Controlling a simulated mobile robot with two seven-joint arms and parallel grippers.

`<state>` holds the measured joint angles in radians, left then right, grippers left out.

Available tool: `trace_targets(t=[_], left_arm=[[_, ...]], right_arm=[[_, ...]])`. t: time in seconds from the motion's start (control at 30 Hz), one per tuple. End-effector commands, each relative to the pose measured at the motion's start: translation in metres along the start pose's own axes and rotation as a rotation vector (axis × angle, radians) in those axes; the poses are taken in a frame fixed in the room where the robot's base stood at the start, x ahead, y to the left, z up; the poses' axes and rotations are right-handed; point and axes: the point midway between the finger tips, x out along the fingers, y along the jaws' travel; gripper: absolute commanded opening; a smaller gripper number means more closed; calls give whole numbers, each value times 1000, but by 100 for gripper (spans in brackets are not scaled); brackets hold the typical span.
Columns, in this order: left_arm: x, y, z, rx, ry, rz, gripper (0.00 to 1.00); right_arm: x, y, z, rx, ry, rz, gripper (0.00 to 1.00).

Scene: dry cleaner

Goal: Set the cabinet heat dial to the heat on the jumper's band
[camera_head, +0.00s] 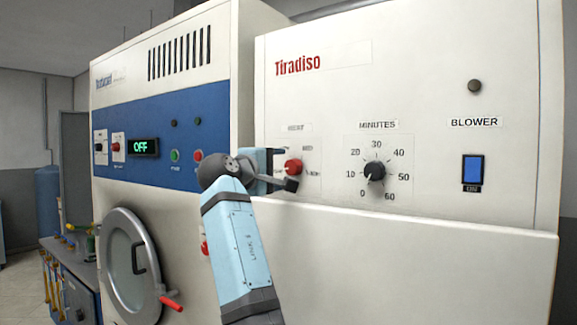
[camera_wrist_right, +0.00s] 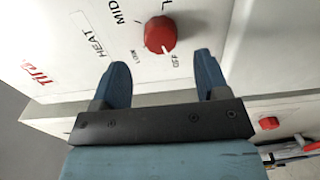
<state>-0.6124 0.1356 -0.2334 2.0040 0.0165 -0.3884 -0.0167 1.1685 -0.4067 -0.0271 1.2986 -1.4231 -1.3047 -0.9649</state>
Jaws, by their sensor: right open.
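The white cabinet (camera_head: 420,100) marked "Tiradiso" has a red heat dial (camera_head: 293,167) under a HEAT label. The dial also shows in the right wrist view (camera_wrist_right: 159,35), with a MID label beside it. Its white mark points toward small lettering that seems to read OFF; other labels are partly cut off or too small. My right gripper (camera_head: 279,168) is at the dial in the head view. In the wrist view its two blue fingers (camera_wrist_right: 162,62) are apart and empty, just short of the dial. The jumper and its band are not in view. My left gripper is not in view.
A black MINUTES dial (camera_head: 375,172) and a blue BLOWER switch (camera_head: 472,169) sit right of the heat dial. A machine with a blue panel (camera_head: 220,115), an OFF display (camera_head: 144,147) and a round door (camera_head: 131,265) stands left. A bench (camera_head: 75,265) is at far left.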

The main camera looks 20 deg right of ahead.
Motion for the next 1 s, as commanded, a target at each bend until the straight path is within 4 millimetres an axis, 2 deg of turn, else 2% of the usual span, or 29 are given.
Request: trace_targets(t=[0.1, 0.3, 0.67, 0.7, 0.9, 1.0], left_arm=[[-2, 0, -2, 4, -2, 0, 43], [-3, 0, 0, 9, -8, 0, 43], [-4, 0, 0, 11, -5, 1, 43], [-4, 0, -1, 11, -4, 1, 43], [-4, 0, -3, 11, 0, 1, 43], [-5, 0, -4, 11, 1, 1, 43]], right_arm=[[22, 1, 0, -1, -1, -2, 68], [46, 0, 0, -1, 0, 0, 68], [53, -1, 0, 0, 1, 0, 68], [53, -1, 0, 0, 1, 0, 66], [52, -1, 0, -1, 1, 0, 20], [52, -1, 0, 0, 1, 0, 19]])
